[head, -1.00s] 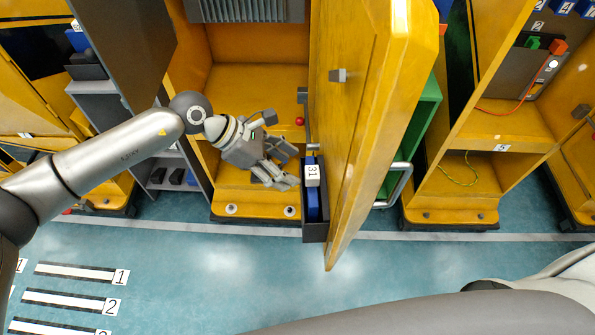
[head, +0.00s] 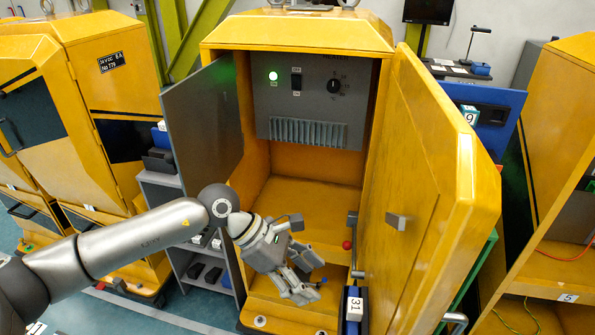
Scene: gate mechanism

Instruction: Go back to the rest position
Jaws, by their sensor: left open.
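My left gripper (head: 306,273) is in front of the lower opening of the yellow cabinet (head: 298,32). Its fingers are spread open with nothing seen between them. The cabinet's yellow right door (head: 424,190) stands open, with a small grey block-like catch (head: 397,221) on its inner face. A grey left door (head: 205,125) is open too. A red knob (head: 347,245) and an upright metal lever (head: 352,238) show beside the gripper, apart from it. My right gripper is out of view.
A grey control panel (head: 312,100) with a lit green lamp, a switch and a black dial is inside the cabinet. A dark holder (head: 355,308) labelled 31 is below the door edge. A grey shelf unit (head: 160,180) stands at left; another yellow cabinet (head: 565,150) is at right.

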